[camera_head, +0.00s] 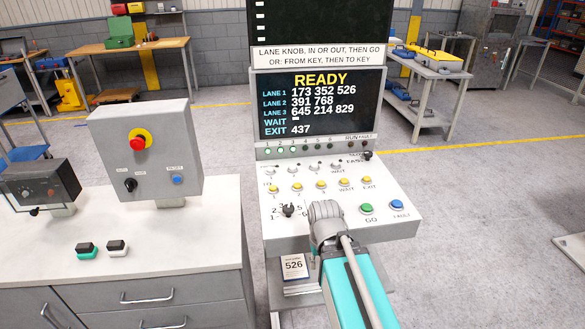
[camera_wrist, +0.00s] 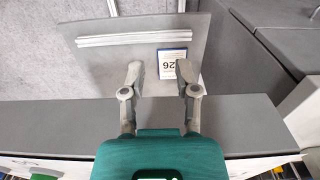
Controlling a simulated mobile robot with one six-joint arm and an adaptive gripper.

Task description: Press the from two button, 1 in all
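The control console (camera_head: 340,238) has a sloped panel below its display. A row of small white buttons runs along its upper part; the second from the left (camera_head: 292,169) appears to be the from two button, though its label is too small to read. A row of yellow buttons lies below it, with the second yellow button (camera_head: 297,187) nearly under that white one. My gripper's fingers (camera_wrist: 161,75) are apart and empty in the wrist view, above a grey plate with a number card (camera_wrist: 172,63). My arm covers the console's lower front in the head view; the fingertips are hidden there.
The display (camera_head: 320,103) reads READY. A black knob (camera_head: 288,210), a green GO button (camera_head: 367,208) and a blue FAULT button (camera_head: 397,204) sit near my arm. A grey control box (camera_head: 150,165) stands on the left cabinet. A card reading 526 (camera_head: 293,266) is below the panel.

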